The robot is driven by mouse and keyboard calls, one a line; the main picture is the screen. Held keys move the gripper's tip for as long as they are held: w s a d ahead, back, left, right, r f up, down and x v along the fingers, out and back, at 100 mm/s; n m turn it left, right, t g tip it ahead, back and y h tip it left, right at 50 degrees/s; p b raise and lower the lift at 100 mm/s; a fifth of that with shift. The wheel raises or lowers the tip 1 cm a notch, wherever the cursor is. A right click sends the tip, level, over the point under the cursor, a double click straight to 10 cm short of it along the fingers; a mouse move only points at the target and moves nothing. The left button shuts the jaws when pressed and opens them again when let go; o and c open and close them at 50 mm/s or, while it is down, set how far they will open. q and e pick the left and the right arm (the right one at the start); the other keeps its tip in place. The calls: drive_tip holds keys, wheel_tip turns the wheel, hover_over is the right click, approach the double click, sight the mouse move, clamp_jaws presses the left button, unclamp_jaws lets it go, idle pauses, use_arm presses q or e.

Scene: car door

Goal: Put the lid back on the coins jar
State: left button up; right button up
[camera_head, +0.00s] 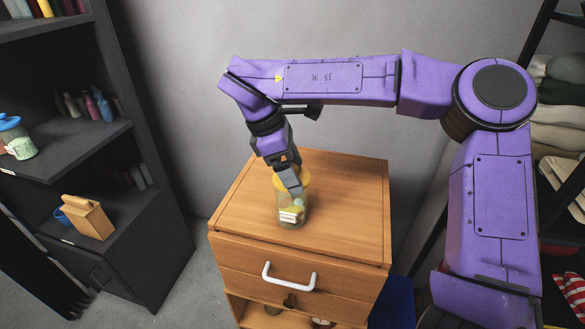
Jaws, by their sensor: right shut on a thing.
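The coins jar (293,212) stands upright on top of the wooden cabinet (345,215). It is clear, with a pale label and coins that are hard to make out inside. A yellow lid (305,177) shows at the jar's mouth, partly hidden by my gripper. I cannot tell whether the lid is seated or just above the rim. My right gripper (291,186) points down at the jar's top and is shut on the yellow lid. My left gripper is out of view.
The cabinet has a drawer with a white handle (289,278) and an open shelf below. A dark shelf on the left holds a blue-lidded jar (15,137), bottles and a wooden box (87,217). A rack with folded cloth (560,115) stands at right. The cabinet top around the jar is clear.

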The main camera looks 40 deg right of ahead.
drive_tip(key=shift+f+b, duration=0.1)
drive_tip(key=shift+b, duration=0.25)
idle(0.5)
drive_tip(key=o, duration=0.9)
drive_tip(key=shift+r+p, duration=2.2)
drive_tip(key=shift+r, duration=1.4)
drive_tip(key=shift+c, duration=0.3)
clamp_jaws()
